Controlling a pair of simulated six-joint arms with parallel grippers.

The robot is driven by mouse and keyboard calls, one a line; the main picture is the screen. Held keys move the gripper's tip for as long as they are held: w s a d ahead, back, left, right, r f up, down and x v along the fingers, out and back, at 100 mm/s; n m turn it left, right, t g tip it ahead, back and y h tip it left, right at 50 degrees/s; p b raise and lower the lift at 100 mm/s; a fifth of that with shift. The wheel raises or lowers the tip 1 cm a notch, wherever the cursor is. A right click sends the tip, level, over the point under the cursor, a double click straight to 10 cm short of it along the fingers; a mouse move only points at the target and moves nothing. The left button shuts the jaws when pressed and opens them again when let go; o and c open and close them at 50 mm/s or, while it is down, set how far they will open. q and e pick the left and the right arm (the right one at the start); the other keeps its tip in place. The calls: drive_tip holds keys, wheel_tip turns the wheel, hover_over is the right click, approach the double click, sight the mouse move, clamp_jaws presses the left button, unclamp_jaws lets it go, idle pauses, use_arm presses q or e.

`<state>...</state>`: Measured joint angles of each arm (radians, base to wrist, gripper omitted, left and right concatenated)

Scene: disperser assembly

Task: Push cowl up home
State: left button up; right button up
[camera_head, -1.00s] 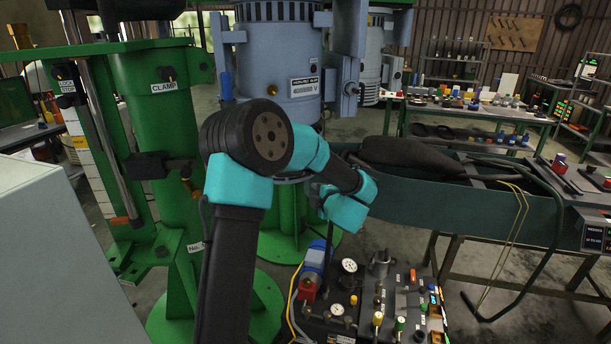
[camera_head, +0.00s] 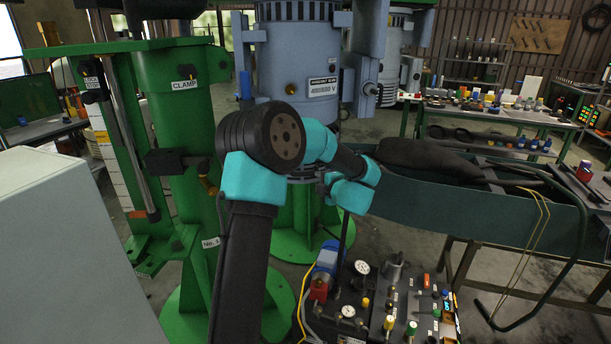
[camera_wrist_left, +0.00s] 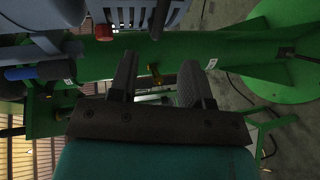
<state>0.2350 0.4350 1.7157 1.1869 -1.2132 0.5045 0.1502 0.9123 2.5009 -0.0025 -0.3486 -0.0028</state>
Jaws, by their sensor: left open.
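The blue-grey disperser body (camera_head: 297,62) with its voltage plate stands upright on the green stand in the head view. Its dark, slotted lower end is partly hidden behind my left arm; I cannot tell for sure which part is the cowl. A blue-grey slotted housing (camera_wrist_left: 135,12) shows at the top of the left wrist view, beyond the fingers. My left gripper (camera_wrist_left: 158,85) is open, with a clear gap between its two fingers and nothing seen held. In the head view its hand (camera_head: 350,190) is just below and right of the body's lower end. My right gripper is out of view.
A green clamp column (camera_head: 182,115) stands left of the body. A panel with gauges and knobs (camera_head: 385,300) sits below the arm. A dark green bench (camera_head: 450,205) with a black bag (camera_head: 415,157) is at the right. A grey cabinet (camera_head: 60,230) fills the left foreground.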

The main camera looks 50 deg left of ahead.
sight(307, 174)
use_arm(q)
drive_tip(key=x, duration=1.2)
drive_tip(key=shift+a, duration=0.1)
drive_tip(key=shift+c, duration=0.4)
clamp_jaws()
